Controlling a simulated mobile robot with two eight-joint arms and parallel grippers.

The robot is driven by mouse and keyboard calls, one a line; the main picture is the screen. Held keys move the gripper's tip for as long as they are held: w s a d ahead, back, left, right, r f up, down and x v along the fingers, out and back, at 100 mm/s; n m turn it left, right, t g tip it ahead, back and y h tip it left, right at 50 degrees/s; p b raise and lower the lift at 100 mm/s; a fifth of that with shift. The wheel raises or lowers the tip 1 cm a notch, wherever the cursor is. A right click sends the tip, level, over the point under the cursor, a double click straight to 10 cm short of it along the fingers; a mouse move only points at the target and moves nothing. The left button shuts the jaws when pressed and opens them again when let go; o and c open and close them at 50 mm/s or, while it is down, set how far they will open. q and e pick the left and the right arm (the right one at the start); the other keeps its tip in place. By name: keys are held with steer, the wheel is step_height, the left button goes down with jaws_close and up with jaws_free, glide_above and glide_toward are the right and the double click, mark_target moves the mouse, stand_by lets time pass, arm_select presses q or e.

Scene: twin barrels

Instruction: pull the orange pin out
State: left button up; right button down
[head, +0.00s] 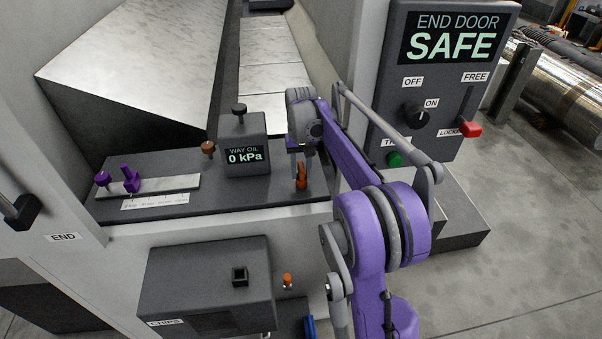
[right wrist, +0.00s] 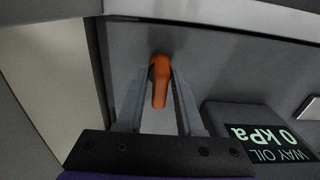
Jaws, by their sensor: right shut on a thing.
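The orange pin (head: 301,178) stands on the dark machine ledge, to the right of the WAY OIL box. My right gripper (head: 300,160) comes down from above and is shut on the pin. In the right wrist view the orange pin (right wrist: 160,82) sits between the two grey fingertips (right wrist: 161,75), with its rounded head toward the top of the picture. The pin's lower end and any hole under it are hidden, so I cannot tell how deep it sits. My left gripper is not in view.
The WAY OIL box (head: 246,146), reading 0 kPa, stands close left of my gripper. A purple slider (head: 131,181) and brown knob (head: 208,149) are farther left. The END DOOR panel (head: 440,80) reads SAFE at right. A smaller orange-topped piece (head: 288,281) is below.

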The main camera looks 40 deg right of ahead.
mark_target(301, 166)
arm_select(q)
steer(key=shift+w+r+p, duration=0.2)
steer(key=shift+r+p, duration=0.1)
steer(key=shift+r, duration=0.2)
arm_select(e)
steer(key=shift+r, duration=0.65)
steer(key=shift+r+p, duration=1.6)
steer(key=shift+r, duration=2.15)
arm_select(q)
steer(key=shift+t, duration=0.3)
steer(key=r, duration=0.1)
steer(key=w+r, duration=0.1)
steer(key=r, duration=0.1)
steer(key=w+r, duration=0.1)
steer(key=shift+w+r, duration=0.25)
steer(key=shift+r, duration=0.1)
